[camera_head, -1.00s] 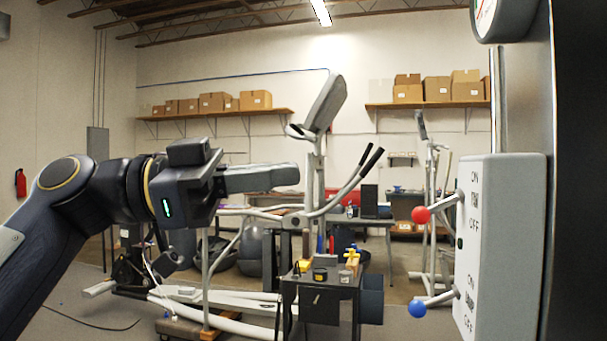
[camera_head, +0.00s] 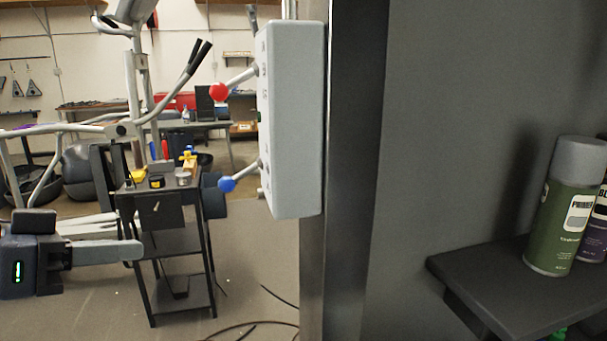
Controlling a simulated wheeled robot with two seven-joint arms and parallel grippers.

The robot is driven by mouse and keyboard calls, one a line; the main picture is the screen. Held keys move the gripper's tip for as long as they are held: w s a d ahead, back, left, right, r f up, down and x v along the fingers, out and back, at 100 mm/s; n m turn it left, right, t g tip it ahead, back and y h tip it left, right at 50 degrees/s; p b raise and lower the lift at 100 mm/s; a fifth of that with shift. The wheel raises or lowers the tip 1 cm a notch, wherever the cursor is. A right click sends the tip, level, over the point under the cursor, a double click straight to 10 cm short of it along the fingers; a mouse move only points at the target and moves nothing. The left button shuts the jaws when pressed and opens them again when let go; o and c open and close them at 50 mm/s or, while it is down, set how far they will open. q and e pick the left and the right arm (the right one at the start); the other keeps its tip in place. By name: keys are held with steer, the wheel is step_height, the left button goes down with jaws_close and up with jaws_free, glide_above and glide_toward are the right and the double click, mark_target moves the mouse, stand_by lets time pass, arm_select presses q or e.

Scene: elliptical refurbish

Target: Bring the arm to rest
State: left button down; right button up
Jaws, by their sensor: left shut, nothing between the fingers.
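My left gripper (camera_head: 137,250) shows at the lower left of the head view, with its arm coming in from the left edge. Its grey fingers are shut with nothing between them and point to the right. In the picture it sits left of the black tool cart and touches nothing that I can make out. The rest of the left arm is out of frame. My right gripper is not in view.
A grey switch box (camera_head: 293,120) with a red-knobbed lever (camera_head: 219,92) and a blue-knobbed lever (camera_head: 227,184) is on a dark cabinet post. A shelf (camera_head: 480,285) at right holds spray cans (camera_head: 562,215). A black cart (camera_head: 160,205) stands behind the gripper.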

arm_select(q)
steer(key=s+d+f+n+g+y, duration=0.1)
steer(key=s+f+n+g+y, duration=0.2)
steer(key=f, duration=1.2)
steer(key=s+f+n+g+y, duration=0.1)
steer(key=s+f+n+y, duration=0.35)
steer(key=f, duration=1.05)
step_height(320, 180, up, 16)
steer(key=s+h+p, duration=0.1)
steer(key=p, duration=1.5)
steer(key=shift+s+r+p, duration=0.15)
steer(key=shift+s+p, duration=0.2)
steer(key=shift+p, duration=0.05)
